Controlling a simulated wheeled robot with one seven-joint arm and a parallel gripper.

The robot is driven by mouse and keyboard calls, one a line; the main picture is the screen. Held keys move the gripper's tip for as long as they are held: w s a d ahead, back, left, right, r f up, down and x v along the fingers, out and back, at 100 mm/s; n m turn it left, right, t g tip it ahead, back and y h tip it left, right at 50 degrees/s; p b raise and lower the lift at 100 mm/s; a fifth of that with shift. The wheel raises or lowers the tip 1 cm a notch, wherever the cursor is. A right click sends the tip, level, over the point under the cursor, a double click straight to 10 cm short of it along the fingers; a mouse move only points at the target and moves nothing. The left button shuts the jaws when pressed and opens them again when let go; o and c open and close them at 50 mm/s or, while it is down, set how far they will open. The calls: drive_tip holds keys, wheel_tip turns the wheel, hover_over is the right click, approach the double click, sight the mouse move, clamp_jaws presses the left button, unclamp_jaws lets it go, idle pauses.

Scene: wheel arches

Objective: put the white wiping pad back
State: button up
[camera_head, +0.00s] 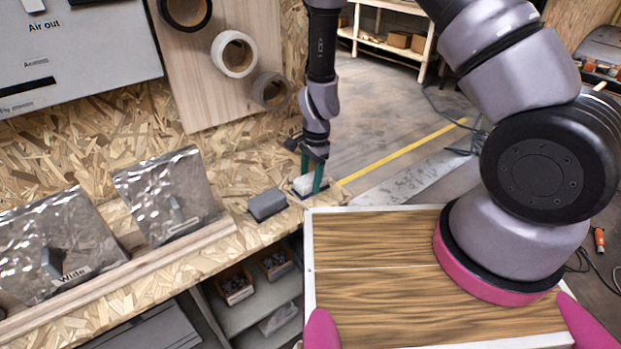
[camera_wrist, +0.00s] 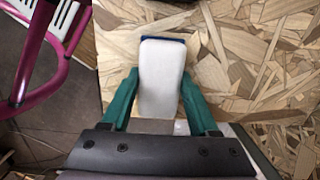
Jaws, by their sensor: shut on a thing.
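The white wiping pad (camera_head: 303,184) is at the right end of the chipboard bench, close to its edge. My gripper (camera_head: 312,175) points down over it with teal fingers. In the wrist view the pad (camera_wrist: 162,75) sits between the two fingers, and my gripper (camera_wrist: 160,88) is shut on it. A dark blue edge (camera_wrist: 167,39) shows at the pad's far end, and dark blue also shows under it in the head view. I cannot tell whether the pad touches the bench.
A grey block (camera_head: 267,204) lies just left of the pad on the bench (camera_head: 232,242). Shiny bags (camera_head: 170,196) stand further left. Tape rolls (camera_head: 234,54) hang on the board behind. Below the bench are small bins (camera_head: 235,288). Open floor lies right of the bench.

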drive_tip(key=o, duration=1.2)
wheel_tip(320, 180, up, 12)
drive_tip(key=d, duration=0.1)
drive_tip(key=shift+w+d, duration=0.15)
drive_tip(key=shift+w, duration=0.25)
drive_tip(key=d+r+n+t+y, duration=0.15)
drive_tip(key=d+r, duration=0.35)
drive_tip(key=r, duration=0.7)
drive_tip(key=d+r+n+t+y, duration=0.15)
drive_tip(key=d+r, duration=0.35)
drive_tip(key=r, duration=0.7)
drive_tip(key=s+d+r+n+t+h, duration=0.2)
drive_tip(key=s+d+r+n+t, duration=0.2)
drive_tip(key=s+d+r, duration=0.7)
drive_tip(key=shift+s+d+r+t, duration=0.3)
drive_tip(key=shift+s+r+t, duration=0.2)
drive_tip(key=shift+s+r, duration=0.4)
drive_tip(key=shift+s+f, duration=0.1)
drive_tip(key=shift+f, duration=0.05)
